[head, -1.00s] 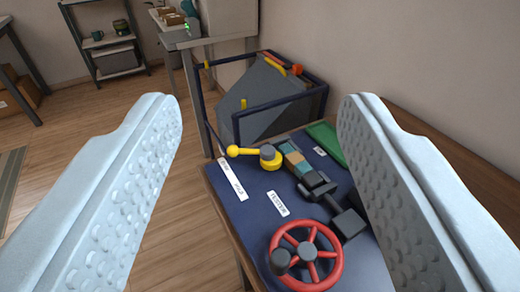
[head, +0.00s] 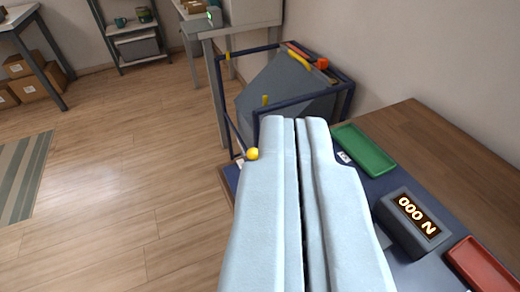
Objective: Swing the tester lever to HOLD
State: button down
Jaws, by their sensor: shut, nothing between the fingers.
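The tester lever shows only as its yellow ball knob (head: 252,154), just left of my gripper's fingertips. The lever's shaft and hub are hidden behind the fingers. My gripper (head: 296,120) is shut and empty, its two pale fingers side by side over the blue tester bench top (head: 402,272). I cannot tell whether a finger touches the knob. The HOLD label cannot be read. A small dark display box (head: 413,222) reads "000 N" at the right. The red handwheel is hidden.
A green tray (head: 364,150) and a red tray (head: 482,266) lie on the bench. A dark blue frame (head: 310,112) with a grey sloped panel (head: 285,88) stands behind. A wooden surface (head: 440,140) runs along the right wall. The floor at left is open.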

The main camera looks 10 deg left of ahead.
jog(key=w+a+f+g, duration=0.2)
jog(key=w+f+g, duration=0.25)
jog(key=w, duration=0.45)
jog(key=w+a+f+m+g, duration=0.1)
jog(key=w+f+g, duration=0.35)
jog(key=w, duration=0.55)
jog(key=w+a+f+g, duration=0.25)
jog(key=w+f, duration=0.25)
jog(key=w, duration=0.4)
jog(key=shift+g, duration=0.45)
jog(key=x, duration=0.3)
jog(key=s+x, duration=0.1)
jog(key=x, duration=0.6)
jog(key=shift+s+d+f, duration=0.25)
jog(key=shift+s+d, duration=0.1)
jog(key=shift+s, duration=0.05)
jog(key=shift+s+f, duration=0.25)
jog(key=shift+s, duration=0.65)
